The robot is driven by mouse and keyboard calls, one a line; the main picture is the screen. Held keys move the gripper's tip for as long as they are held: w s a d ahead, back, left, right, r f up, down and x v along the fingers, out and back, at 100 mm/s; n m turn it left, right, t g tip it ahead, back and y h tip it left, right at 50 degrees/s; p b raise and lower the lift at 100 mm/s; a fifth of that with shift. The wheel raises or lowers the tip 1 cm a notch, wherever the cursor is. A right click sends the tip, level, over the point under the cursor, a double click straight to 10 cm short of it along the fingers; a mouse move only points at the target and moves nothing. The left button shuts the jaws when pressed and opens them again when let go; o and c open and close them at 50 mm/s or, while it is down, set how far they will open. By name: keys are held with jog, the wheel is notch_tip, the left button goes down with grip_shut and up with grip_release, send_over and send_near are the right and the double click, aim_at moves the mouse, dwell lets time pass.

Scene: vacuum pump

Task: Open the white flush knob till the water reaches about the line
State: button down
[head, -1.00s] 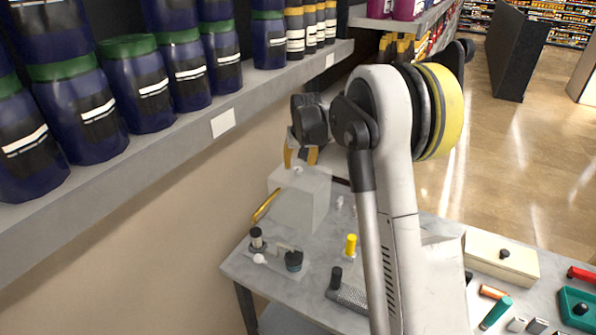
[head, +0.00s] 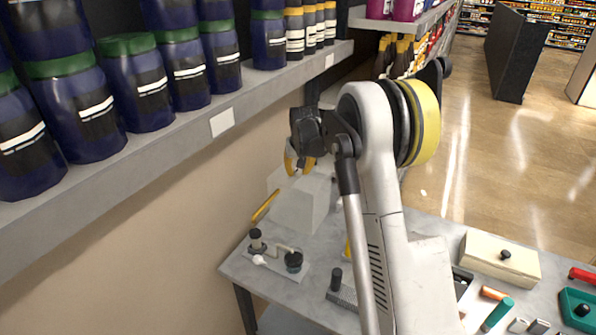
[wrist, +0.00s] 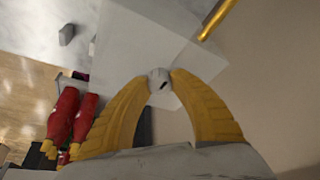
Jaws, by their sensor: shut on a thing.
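The white flush knob (wrist: 159,80), small and round with a dark mark, shows in the wrist view against a pale white box (wrist: 120,45). My gripper (wrist: 160,75) has its two yellow fingers closed on the knob from both sides. In the head view the white box (head: 300,207) stands on the grey table with my gripper (head: 299,168) at its top. There the knob is hidden by the fingers. No water or level line can be made out in either view.
A gold bar (head: 266,205) sticks out at the box's left. A plate with knobs (head: 275,262) sits on the table (head: 240,268) in front. A shelf of dark jars (head: 185,135) overhangs the left. A cream box (head: 500,258) and small tools lie at the right.

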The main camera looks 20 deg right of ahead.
jog(key=n+y, duration=0.1)
jog(key=n, duration=0.2)
jog(key=shift+d, duration=0.1)
jog(key=n+y, duration=0.2)
jog(key=n, duration=0.3)
jog(key=shift+b, duration=0.4)
jog(key=n, duration=0.2)
jog(key=n+g+y, duration=0.1)
jog(key=n, duration=0.1)
jog(key=shift+w+n+y, duration=0.1)
jog(key=shift+n+y, duration=0.2)
jog(key=shift+n+g+y+p, duration=0.4)
jog(key=shift+n+g, duration=0.3)
jog(key=shift+n, duration=1.3)
jog(key=c, duration=1.1)
grip_release()
